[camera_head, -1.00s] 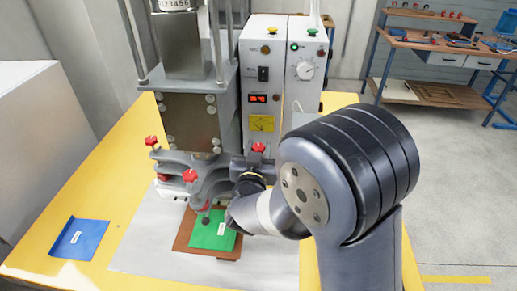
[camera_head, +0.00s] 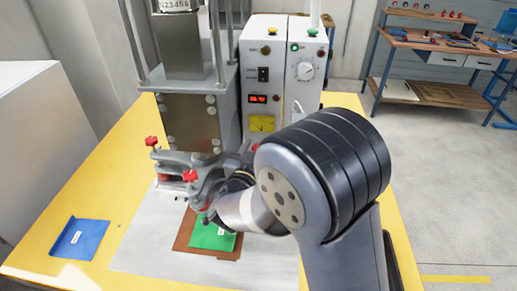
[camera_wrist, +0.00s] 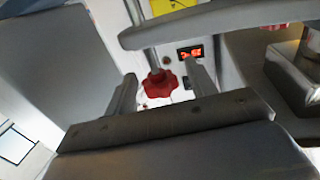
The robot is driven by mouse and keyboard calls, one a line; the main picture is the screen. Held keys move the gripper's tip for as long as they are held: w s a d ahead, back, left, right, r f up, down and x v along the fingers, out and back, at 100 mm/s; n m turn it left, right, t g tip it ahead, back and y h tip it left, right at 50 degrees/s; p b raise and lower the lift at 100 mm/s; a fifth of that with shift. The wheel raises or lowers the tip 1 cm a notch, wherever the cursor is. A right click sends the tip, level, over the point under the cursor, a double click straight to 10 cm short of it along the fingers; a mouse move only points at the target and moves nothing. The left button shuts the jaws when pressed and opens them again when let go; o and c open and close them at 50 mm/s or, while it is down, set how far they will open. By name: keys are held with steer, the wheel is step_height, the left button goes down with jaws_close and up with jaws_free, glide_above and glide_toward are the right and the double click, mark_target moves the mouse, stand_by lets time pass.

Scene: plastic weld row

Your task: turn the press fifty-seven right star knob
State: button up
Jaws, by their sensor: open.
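The press (camera_head: 192,122) stands at the left of the control box in the head view. Red star knobs sit on its lower clamps: one at left (camera_head: 152,141), one at front (camera_head: 190,176), and a right star knob (camera_head: 255,147) mostly hidden behind my arm. In the wrist view, my gripper (camera_wrist: 163,88) is open, with one finger on each side of a red star knob (camera_wrist: 158,84). The knob shows in the gap beyond the palm; contact is not clear. I cannot tell for sure which knob this is. My arm hides the fingertips in the head view.
A control box (camera_head: 285,75) with a lit red display stands behind my arm. A green piece (camera_head: 212,236) lies on a brown plate below the press. A grey bar (camera_wrist: 215,22) crosses the wrist view's top.

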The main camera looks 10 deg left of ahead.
steer(key=s+a+b, duration=0.1)
steer(key=s, duration=0.9)
steer(key=shift+s+a+b, duration=0.2)
steer(key=shift+s+b, duration=0.2)
steer(key=shift+w, duration=0.1)
steer(key=w, duration=0.3)
steer(key=w+d+p, duration=0.1)
steer(key=w, duration=0.3)
steer(key=w+p, duration=0.1)
steer(key=w, duration=0.2)
steer(key=shift+w+d, duration=0.3)
steer(key=shift+w, duration=0.1)
steer(key=shift+s+n+y, duration=0.1)
steer(key=shift+n+y, duration=0.2)
steer(key=shift+y, duration=0.2)
steer(key=shift+a, duration=0.1)
